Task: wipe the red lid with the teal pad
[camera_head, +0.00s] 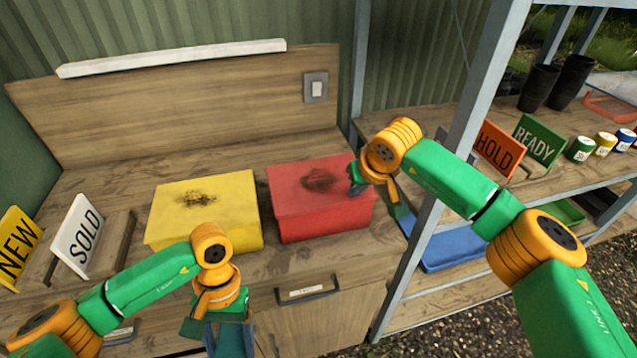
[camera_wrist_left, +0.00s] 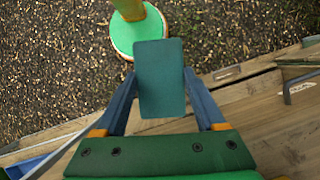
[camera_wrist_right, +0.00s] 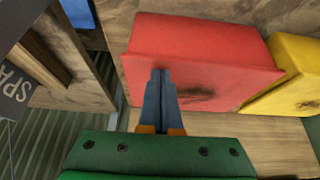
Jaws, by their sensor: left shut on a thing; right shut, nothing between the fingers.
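The red lid (camera_head: 290,190) tops a red box on the wooden counter and carries a dark smudge (camera_head: 318,180). The lid and its smudge also show in the right wrist view (camera_wrist_right: 230,82). My left gripper (camera_head: 230,343) is low in the head view, in front of the counter and left of the red box. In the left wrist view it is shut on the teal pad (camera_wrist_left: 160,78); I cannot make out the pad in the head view. My right gripper (camera_head: 355,180) is shut and empty at the lid's right edge. I cannot tell whether its fingertips touch the lid.
A yellow box (camera_head: 240,210) with a dark smudge stands left of the red one. NEW (camera_head: 18,248) and SOLD (camera_head: 78,235) signs stand at far left. A metal post (camera_head: 440,165) rises at right, beside a blue tray (camera_head: 455,248) on the shelf.

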